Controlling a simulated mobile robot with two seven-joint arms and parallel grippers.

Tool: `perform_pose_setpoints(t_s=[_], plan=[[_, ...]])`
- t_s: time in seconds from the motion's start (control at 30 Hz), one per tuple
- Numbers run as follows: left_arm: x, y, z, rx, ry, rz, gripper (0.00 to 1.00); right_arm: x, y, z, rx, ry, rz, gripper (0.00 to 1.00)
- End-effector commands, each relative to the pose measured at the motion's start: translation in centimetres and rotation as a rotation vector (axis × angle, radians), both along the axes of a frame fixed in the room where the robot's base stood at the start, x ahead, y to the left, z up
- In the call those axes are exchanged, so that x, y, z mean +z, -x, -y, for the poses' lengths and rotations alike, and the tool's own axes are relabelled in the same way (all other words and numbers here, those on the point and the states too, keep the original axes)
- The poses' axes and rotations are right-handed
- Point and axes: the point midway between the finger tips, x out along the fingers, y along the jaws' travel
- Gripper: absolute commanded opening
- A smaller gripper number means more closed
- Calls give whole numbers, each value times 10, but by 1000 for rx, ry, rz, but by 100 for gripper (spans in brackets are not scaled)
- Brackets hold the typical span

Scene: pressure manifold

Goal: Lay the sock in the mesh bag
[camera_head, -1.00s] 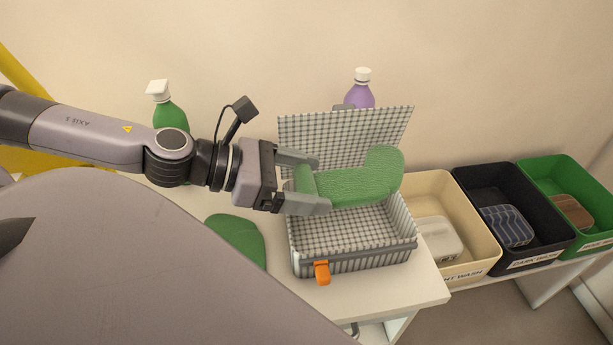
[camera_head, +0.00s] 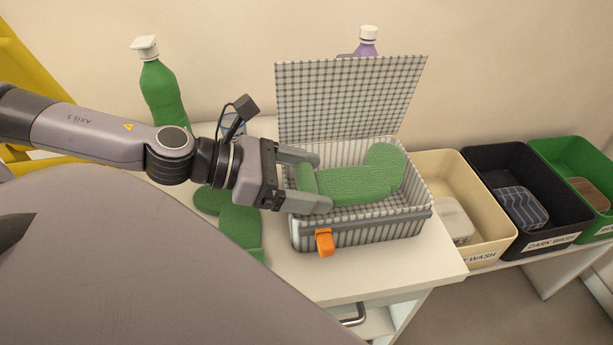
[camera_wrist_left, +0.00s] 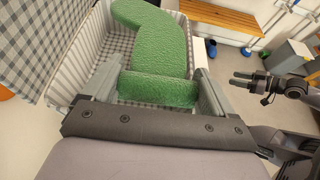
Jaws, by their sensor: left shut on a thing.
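A green textured sock (camera_head: 350,182) is held by its cuff end in my left gripper (camera_head: 322,182), and its toe reaches to the right. The open mesh bag (camera_head: 350,236) is a grey checked box with its lid (camera_head: 345,98) raised at the back and an orange tab (camera_head: 324,242) at the front. The sock shows over or inside the bag's opening; whether it touches the bottom is hidden. In the left wrist view the sock (camera_wrist_left: 160,50) lies between the fingers, with the checked lining around it. My right gripper is not clearly in the head view; a dark gripper (camera_wrist_left: 255,85) shows at the right of the left wrist view.
Another green sock-like item (camera_head: 238,228) lies on the white table left of the bag. A green spray bottle (camera_head: 162,98) and a purple bottle (camera_head: 367,42) stand behind. Beige (camera_head: 483,250), black (camera_head: 560,222) and green bins stand right. The table's front is clear.

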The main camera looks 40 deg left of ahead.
Motion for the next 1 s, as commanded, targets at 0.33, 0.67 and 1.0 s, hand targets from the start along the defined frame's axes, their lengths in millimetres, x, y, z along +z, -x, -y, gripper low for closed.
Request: perform_pose_setpoints(t_s=[0.33, 0.67, 1.0], plan=[[0, 0, 0, 0, -1, 1, 100, 1, 0, -1, 4, 0, 1, 49], [1, 3, -4, -1, -3, 5, 100, -8, 0, -1, 3, 0, -3, 49], [14, 19, -18, 1, -4, 2, 100, -14, -2, -6, 11, -12, -9, 49]])
